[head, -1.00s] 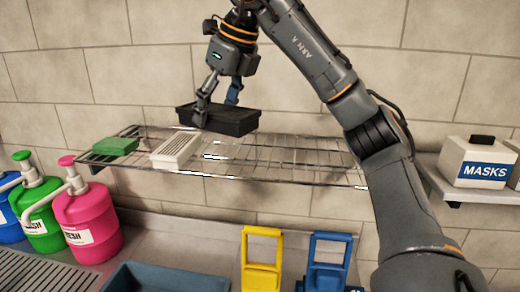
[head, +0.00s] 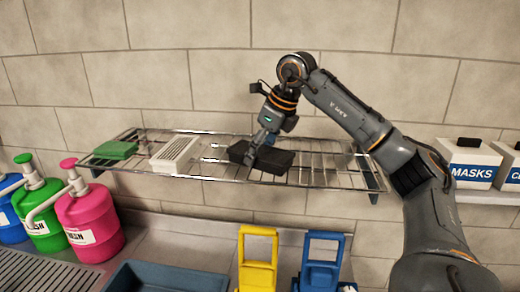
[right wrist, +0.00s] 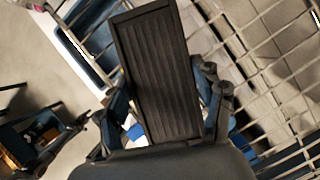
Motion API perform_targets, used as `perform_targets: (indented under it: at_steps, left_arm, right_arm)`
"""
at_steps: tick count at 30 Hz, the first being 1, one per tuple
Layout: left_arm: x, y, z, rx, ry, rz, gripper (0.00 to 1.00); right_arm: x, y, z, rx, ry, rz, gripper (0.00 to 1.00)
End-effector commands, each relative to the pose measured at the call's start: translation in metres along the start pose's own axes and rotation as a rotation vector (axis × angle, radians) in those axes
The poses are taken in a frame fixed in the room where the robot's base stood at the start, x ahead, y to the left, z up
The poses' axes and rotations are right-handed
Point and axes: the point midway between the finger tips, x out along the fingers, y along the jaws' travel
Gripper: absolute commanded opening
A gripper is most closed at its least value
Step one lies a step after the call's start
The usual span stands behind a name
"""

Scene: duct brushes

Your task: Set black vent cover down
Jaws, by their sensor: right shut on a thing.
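The black vent cover (head: 278,160) is at the wire shelf (head: 325,178), right of the white vent cover (head: 176,151). It lies about level with the rack; I cannot tell whether it rests its full weight there. My right gripper (head: 258,146) is shut on it from above. In the right wrist view the black vent cover (right wrist: 158,75) shows its slatted face between the two fingers of my right gripper (right wrist: 168,105), with the rack's wires beside it.
A green cover (head: 115,150) lies at the shelf's left end. The shelf's right part is bare. Below stand pump bottles (head: 88,218), a blue tray (head: 170,278), and yellow (head: 258,262) and blue (head: 322,262) holders. A masks box (head: 468,165) sits at right.

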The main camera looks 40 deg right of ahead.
Motion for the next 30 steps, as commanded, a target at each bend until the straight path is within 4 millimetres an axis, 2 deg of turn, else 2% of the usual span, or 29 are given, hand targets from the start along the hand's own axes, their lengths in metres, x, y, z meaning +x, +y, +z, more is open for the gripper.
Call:
perform_targets:
  at_steps: [4, 12, 13, 16, 26, 30]
  left_arm:
    - [-0.0011, 0.0001, 0.0105, 0.001, -0.016, 0.0, 0.4]
    - [0.0018, -0.0014, 0.0103, 0.001, -0.015, -0.002, 0.4]
    - [0.0012, -0.0019, 0.0099, 0.001, -0.015, -0.002, 0.4]
    - [0.0009, -0.0034, 0.0082, 0.002, -0.013, -0.004, 0.4]
    - [0.0003, -0.0044, 0.0036, 0.001, -0.005, -0.005, 0.4]
    - [0.0021, -0.0045, 0.0037, 0.0, -0.005, -0.005, 0.4]
  right_arm:
    - [0.0032, 0.0003, -0.0013, 0.0, -0.004, 0.001, 0.39]
    - [0.0067, 0.0005, -0.0026, 0.0, -0.003, 0.001, 0.39]
    - [0.0065, 0.0005, -0.0027, 0.0, -0.002, 0.001, 0.71]
    - [0.006, 0.0004, -0.0024, 0.0, -0.002, 0.001, 0.9]
    - [0.005, 0.0005, -0.002, 0.0, -0.002, 0.001, 0.9]
    - [-0.0032, 0.0006, -0.0009, 0.0, -0.004, 0.001, 0.9]
